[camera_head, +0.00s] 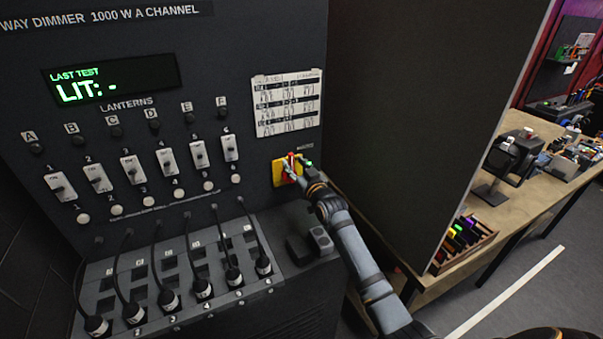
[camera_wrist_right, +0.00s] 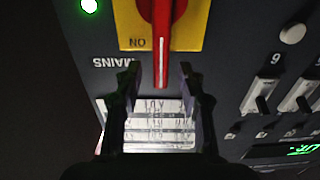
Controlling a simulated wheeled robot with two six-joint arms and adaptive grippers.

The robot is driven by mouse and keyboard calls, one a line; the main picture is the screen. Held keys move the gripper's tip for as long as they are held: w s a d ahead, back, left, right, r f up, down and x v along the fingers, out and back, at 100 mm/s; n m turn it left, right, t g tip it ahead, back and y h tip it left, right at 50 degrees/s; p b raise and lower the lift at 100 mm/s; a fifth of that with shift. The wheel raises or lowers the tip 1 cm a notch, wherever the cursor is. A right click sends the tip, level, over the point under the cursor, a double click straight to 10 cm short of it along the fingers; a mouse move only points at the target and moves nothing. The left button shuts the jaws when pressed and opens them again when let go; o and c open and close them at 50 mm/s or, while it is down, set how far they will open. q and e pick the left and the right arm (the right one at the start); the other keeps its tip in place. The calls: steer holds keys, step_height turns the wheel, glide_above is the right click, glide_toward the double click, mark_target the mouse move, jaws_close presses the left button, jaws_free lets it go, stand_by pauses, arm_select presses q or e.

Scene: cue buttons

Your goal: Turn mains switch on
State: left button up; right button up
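The mains switch is a red rotary handle (camera_head: 291,158) on a yellow plate (camera_head: 278,174), at the lower right of the dimmer panel. In the wrist view the red handle (camera_wrist_right: 162,25) has a white line and stands lengthwise, its tip beside the inverted "ON" on the yellow plate (camera_wrist_right: 129,22). My right gripper (camera_head: 292,173) is at the switch. In the wrist view its fingers (camera_wrist_right: 159,77) are apart, one each side of the handle's tip, with visible gaps. The handle's far end is out of that view. My left gripper is not in view.
A green lamp (camera_head: 308,163) glows beside the switch. A paper chart (camera_head: 287,103) is above it. Channel sliders (camera_head: 199,155) and plugged cables (camera_head: 233,275) lie to the left. The display (camera_head: 112,82) reads "LIT: -". A dark partition (camera_head: 425,110) and a bench (camera_head: 520,200) are at right.

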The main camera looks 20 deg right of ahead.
steer(key=s, duration=1)
steer(key=shift+s+d, duration=0.2)
steer(key=shift+s, duration=0.05)
